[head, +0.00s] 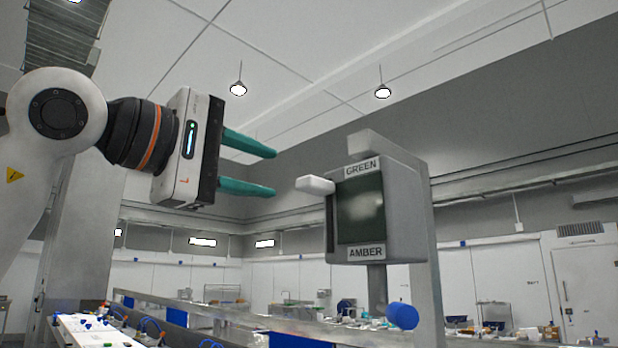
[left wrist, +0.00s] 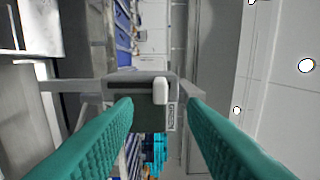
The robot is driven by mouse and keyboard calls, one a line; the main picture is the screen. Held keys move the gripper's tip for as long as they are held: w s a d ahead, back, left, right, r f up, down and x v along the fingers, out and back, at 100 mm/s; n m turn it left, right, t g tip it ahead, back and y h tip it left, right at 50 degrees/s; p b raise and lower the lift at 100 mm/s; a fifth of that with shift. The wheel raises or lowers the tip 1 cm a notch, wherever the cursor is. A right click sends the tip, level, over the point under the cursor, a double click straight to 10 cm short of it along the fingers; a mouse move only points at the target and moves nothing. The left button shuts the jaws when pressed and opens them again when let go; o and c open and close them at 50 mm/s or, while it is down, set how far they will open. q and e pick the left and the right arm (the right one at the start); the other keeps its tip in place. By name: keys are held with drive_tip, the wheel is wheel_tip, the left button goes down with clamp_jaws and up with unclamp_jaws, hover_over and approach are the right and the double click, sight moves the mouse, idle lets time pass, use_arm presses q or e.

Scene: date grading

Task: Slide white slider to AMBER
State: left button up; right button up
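The white slider (head: 315,185) sticks out from the left side of a grey box (head: 408,215), near its upper end. The box has a dark face, a GREEN label (head: 361,168) at the top and an AMBER label (head: 366,252) at the bottom. My left gripper (head: 274,172) is open and empty, its teal fingers pointing at the slider from the left with a gap between. In the left wrist view, the slider (left wrist: 160,91) shows between the two fingers, close to the GREEN label (left wrist: 171,117). My right gripper is not in view.
The box is on a grey post (head: 377,290), with a blue cylinder (head: 402,316) below it. A tall grey column stands just behind on the right. Benches with small items lie lower down. The space left of the box, under my left gripper, looks free.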

sight(302, 180)
use_arm(q)
drive_tip(key=p+x, duration=0.3)
drive_tip(key=x, duration=0.5)
drive_tip(key=shift+s, duration=0.1)
drive_tip(key=shift+w+d, duration=0.45)
drive_tip(key=shift+f, duration=0.1)
clamp_jaws()
